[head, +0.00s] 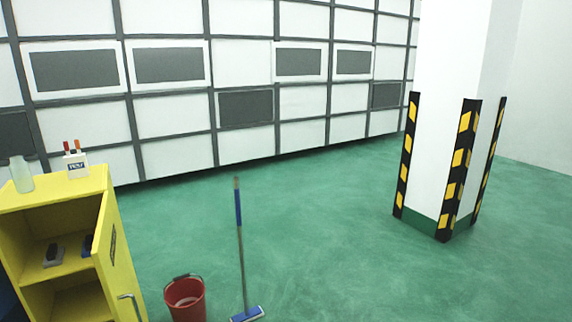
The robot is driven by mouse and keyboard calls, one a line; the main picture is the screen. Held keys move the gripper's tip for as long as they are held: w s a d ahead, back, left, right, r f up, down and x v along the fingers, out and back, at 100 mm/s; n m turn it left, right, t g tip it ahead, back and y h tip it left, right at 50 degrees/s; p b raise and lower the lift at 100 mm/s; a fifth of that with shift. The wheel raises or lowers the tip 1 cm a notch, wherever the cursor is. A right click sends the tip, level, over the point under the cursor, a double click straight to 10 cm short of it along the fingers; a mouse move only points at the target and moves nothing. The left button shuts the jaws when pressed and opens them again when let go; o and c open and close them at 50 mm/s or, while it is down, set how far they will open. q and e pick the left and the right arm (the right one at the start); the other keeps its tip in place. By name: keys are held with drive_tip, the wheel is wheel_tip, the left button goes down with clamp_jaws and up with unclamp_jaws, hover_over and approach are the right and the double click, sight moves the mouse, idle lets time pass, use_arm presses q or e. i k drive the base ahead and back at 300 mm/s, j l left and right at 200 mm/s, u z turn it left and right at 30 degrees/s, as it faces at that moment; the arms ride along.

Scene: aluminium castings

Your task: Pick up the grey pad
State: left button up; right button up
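A small grey item (53,255), which looks like the grey pad, lies on the upper inner shelf of the yellow cabinet (60,198) at the left. It is too small to make out in detail. A dark blue item (88,245) is to its right on the same shelf, partly hidden by the cabinet's open door (115,262). Neither of my grippers is in view.
A glass bottle (21,175) and a white holder (76,165) with red-topped tools stand on the cabinet. A red bucket (186,300) and upright mop (241,250) stand right of the door. A striped-guard pillar (440,170) is at right; green floor between is clear.

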sight(55, 255)
drive_tip(key=i+l, duration=0.2)
drive_tip(key=l, duration=0.15)
drive_tip(key=i+l, duration=0.2)
drive_tip(key=l, duration=0.15)
drive_tip(key=i+l+u, duration=0.1)
drive_tip(key=u, duration=1.35)
drive_tip(key=i+j, duration=0.1)
drive_tip(key=j+u, duration=0.1)
drive_tip(key=j, duration=0.25)
drive_tip(key=i, duration=0.05)
